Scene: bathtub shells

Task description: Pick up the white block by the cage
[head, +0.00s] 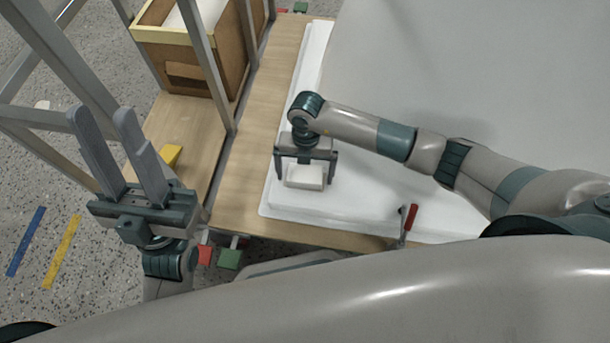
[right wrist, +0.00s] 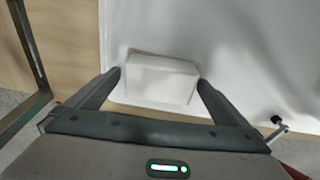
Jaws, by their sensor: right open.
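The white block (head: 305,177) lies on the white shell's flat rim near its left edge, close to the metal cage (head: 212,75). My right gripper (head: 306,182) is above the block, pointing down, with one finger on each side of it. In the right wrist view the block (right wrist: 161,80) sits between the two open fingertips (right wrist: 160,80); whether they touch it I cannot tell. My left gripper (head: 106,120) is at the left, fingers pointing up, apart and empty.
A yellow block (head: 171,155) lies near the left gripper. A red-handled clamp (head: 408,222) sits at the shell's front edge. The white shell (head: 350,205) is clear around the block.

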